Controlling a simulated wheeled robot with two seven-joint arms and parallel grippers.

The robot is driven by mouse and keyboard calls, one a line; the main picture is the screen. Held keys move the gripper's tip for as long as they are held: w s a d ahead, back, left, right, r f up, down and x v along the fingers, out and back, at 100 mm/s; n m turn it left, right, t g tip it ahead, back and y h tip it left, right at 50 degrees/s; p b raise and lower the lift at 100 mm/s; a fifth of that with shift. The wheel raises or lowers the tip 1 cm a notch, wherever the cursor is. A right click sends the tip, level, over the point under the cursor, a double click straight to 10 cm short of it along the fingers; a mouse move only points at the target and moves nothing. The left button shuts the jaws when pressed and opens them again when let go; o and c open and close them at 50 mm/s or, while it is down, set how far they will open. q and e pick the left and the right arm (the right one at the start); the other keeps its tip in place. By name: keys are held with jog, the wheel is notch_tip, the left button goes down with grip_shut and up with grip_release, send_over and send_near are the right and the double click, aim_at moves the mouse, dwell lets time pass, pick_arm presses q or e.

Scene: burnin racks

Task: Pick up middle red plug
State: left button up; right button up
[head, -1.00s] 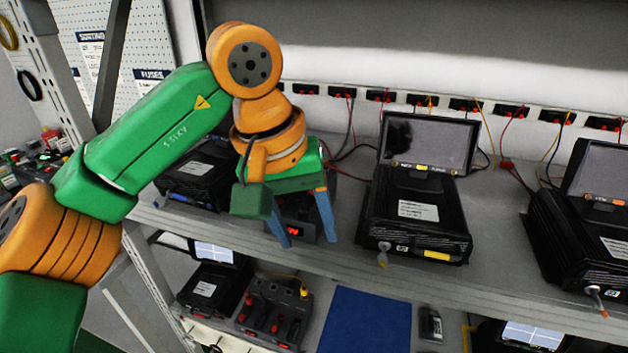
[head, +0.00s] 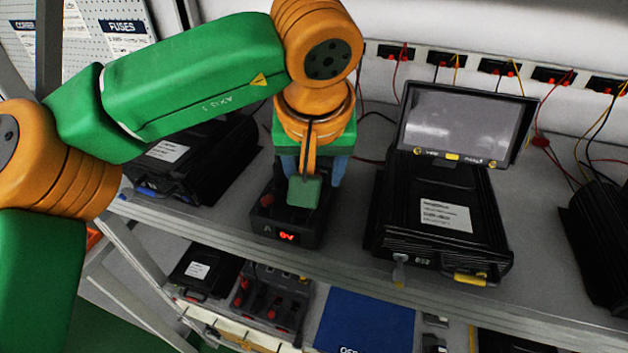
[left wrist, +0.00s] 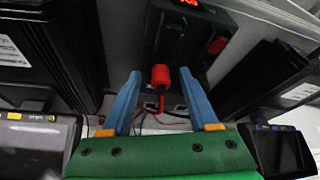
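My left gripper (head: 312,180) is over a small black power box (head: 285,237) with a lit red display on the upper shelf. In the left wrist view its two blue fingers (left wrist: 159,72) are spread open. A red plug (left wrist: 160,75) shows in the gap between the fingertips, with a red cable behind it; I see no finger closed on it. The plug stands at the black box (left wrist: 178,35), which also carries a round red part (left wrist: 217,45). In the head view my gripper hides the plug. My right gripper is not in view.
Black units stand on both sides of the box: one left (head: 190,165), one right with a screen (head: 440,225). A row of sockets (head: 500,68) with cables runs along the back wall. The lower shelf holds a box with several red plugs (head: 270,300) and a blue mat (head: 365,325).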

pick_arm(q)
jog(key=shift+s+a+r, duration=0.1)
jog(key=shift+s, duration=0.15)
jog(key=c, duration=0.7)
grip_shut()
jog(key=shift+w, duration=0.1)
notch_tip(320, 180, up, 4)
jog(key=shift+f, duration=0.2)
jog(key=s+d+r, duration=0.1)
jog(key=s+r, duration=0.8)
jog(key=s, duration=0.5)
jog(key=shift+r, duration=0.2)
